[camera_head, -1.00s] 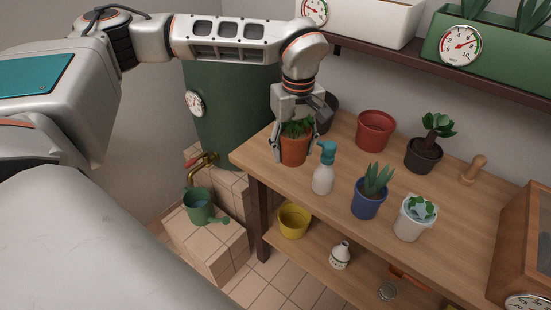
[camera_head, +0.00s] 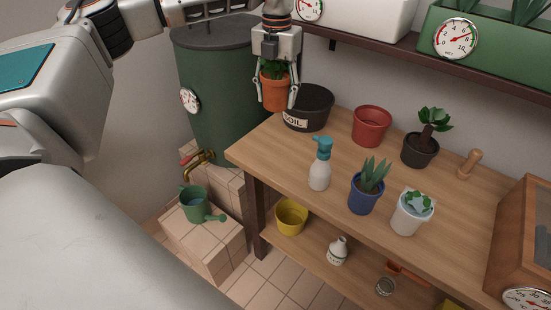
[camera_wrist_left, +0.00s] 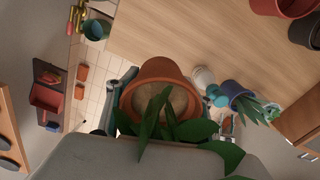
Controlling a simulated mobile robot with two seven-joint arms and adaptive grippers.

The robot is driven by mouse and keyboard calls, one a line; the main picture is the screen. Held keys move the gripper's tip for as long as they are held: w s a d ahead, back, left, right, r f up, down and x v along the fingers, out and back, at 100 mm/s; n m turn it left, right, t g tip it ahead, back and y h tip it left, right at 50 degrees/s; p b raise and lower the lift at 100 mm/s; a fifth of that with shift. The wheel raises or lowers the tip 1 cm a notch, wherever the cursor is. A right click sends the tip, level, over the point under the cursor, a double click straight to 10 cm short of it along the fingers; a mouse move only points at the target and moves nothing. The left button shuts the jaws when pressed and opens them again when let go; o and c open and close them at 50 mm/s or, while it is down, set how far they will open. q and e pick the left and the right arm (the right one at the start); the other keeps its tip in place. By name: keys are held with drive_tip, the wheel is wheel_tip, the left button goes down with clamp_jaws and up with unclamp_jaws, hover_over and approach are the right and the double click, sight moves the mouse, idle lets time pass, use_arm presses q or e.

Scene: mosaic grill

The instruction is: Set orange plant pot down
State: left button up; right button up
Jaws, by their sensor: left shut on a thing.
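The orange plant pot (camera_head: 274,97) holds a green leafy plant. My left gripper (camera_head: 274,100) is shut on it, with one finger on each side of the pot. My right gripper is not in view.
A black soil tub (camera_head: 312,108), red pot (camera_head: 371,126), white spray bottle (camera_head: 320,170), blue pot (camera_head: 363,197), white pot (camera_head: 409,219) and black pot (camera_head: 420,150) stand on the bench. The bench's front left area is clear. A green barrel (camera_head: 225,100) stands left.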

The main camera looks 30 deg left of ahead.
sight(275, 158)
use_arm(q)
drive_tip(key=shift+w+a+r+n, duration=0.15)
drive_tip(key=shift+n, duration=0.35)
drive_tip(key=shift+a+n, duration=0.1)
drive_tip(key=shift+n, duration=0.2)
wheel_tip(275, 158, down, 20)
drive_tip(key=shift+f+b, duration=0.1)
drive_tip(key=shift+b, duration=0.9)
drive_tip(key=o, duration=1.4)
